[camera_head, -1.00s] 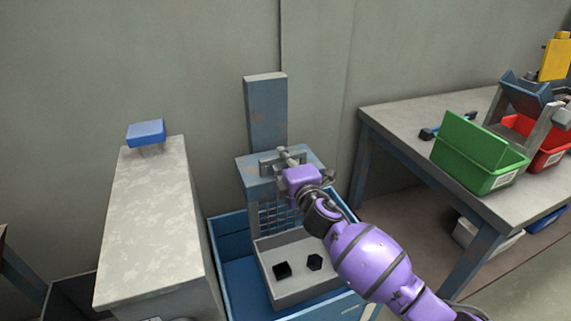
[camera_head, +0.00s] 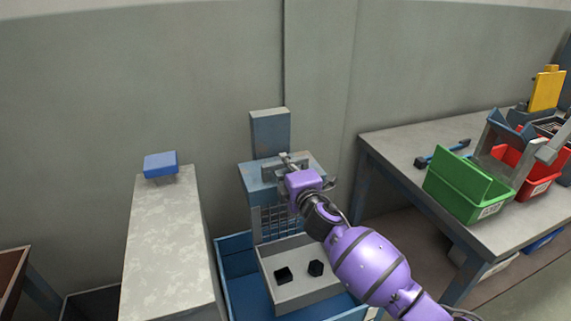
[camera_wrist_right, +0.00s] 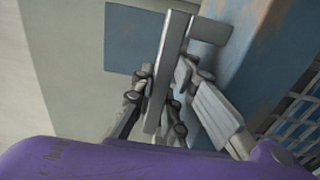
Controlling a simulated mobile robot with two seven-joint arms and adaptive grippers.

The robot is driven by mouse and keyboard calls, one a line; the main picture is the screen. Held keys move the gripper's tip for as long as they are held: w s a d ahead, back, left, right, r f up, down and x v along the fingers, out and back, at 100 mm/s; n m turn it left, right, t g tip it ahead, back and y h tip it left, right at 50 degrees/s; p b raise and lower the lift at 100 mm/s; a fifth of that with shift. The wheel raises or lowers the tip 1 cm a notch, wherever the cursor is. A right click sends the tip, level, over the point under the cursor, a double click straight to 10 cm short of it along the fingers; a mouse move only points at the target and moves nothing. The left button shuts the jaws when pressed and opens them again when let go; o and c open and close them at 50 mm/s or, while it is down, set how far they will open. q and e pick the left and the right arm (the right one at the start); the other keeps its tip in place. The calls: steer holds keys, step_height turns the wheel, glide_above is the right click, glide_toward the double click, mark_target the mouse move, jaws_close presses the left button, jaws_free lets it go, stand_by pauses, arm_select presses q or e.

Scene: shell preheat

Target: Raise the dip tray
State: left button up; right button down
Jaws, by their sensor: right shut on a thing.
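The dip tray (camera_head: 311,290) is a shallow grey tray with two black cubes (camera_head: 283,274) in it. It hangs below a blue carriage (camera_head: 256,178) by a grey mesh back (camera_head: 271,221), over a blue tank (camera_head: 236,292). The carriage sits on an upright blue post (camera_head: 270,132). My right gripper (camera_head: 291,168) is at the carriage, shut on its grey bar handle (camera_wrist_right: 170,75). In the right wrist view the bar stands between my fingers. My arm hides the tray's right side. My left gripper is out of view.
A tall grey cabinet (camera_head: 168,245) with a blue block (camera_head: 160,164) on top stands left of the tank. At right is a table (camera_head: 395,150) with a green bin (camera_head: 465,188), a red bin (camera_head: 535,183) and a yellow-topped device (camera_head: 546,90). A plain wall is behind.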

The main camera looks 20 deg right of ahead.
steer(key=c, duration=1.8)
jaws_free()
steer(key=shift+r, duration=0.5)
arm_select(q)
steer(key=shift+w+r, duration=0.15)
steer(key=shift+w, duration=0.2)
arm_select(e)
steer(key=shift+o, duration=0.4)
steer(key=shift+f, duration=0.1)
steer(key=shift+f, duration=0.1)
steer(key=shift+s, duration=0.1)
steer(key=shift+s+f, duration=0.1)
steer(key=shift+s, duration=0.15)
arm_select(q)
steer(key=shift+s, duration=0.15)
arm_select(e)
steer(key=s, duration=1.1)
steer(key=shift+s+d, duration=0.2)
